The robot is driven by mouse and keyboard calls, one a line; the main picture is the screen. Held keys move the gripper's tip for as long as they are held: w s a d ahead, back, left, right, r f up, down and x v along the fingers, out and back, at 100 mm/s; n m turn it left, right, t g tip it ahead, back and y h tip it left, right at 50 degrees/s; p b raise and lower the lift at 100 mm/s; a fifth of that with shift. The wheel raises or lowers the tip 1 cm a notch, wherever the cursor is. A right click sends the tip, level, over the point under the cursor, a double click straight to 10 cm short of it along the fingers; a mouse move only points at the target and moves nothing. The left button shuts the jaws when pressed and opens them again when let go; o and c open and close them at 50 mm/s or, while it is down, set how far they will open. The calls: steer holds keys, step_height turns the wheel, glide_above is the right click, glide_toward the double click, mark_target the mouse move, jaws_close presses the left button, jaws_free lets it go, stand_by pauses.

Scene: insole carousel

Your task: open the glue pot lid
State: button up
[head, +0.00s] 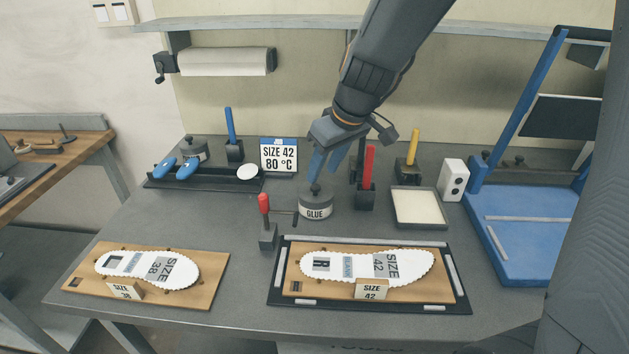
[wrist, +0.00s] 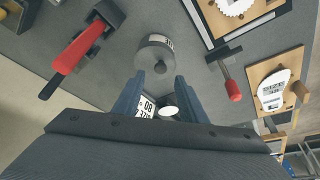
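The glue pot (head: 316,211) stands upright on the grey bench, a pale "GLUE" label on its front. Its dark lid (head: 323,192) with a small knob sits closed on top. In the wrist view the pot (wrist: 150,49) lies just beyond my fingertips, its round knob (wrist: 160,68) between their lines. My gripper (head: 323,172) is above the lid, pointing down, with its two blue fingers apart and nothing between them. The fingers also show apart in the wrist view (wrist: 158,82). I cannot tell whether a fingertip touches the knob.
A red-handled tool in a black holder (head: 365,193) stands close right of the pot. A red-knobbed clamp (head: 267,225) stands at its left front. The size 42 board (head: 455,296) lies in front. A shallow tray (head: 419,226) and a blue press (head: 525,240) are to the right.

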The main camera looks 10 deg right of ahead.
mark_target(316, 186)
steer(key=shift+x, duration=2.6)
steer(key=shift+s, duration=0.1)
jaws_close()
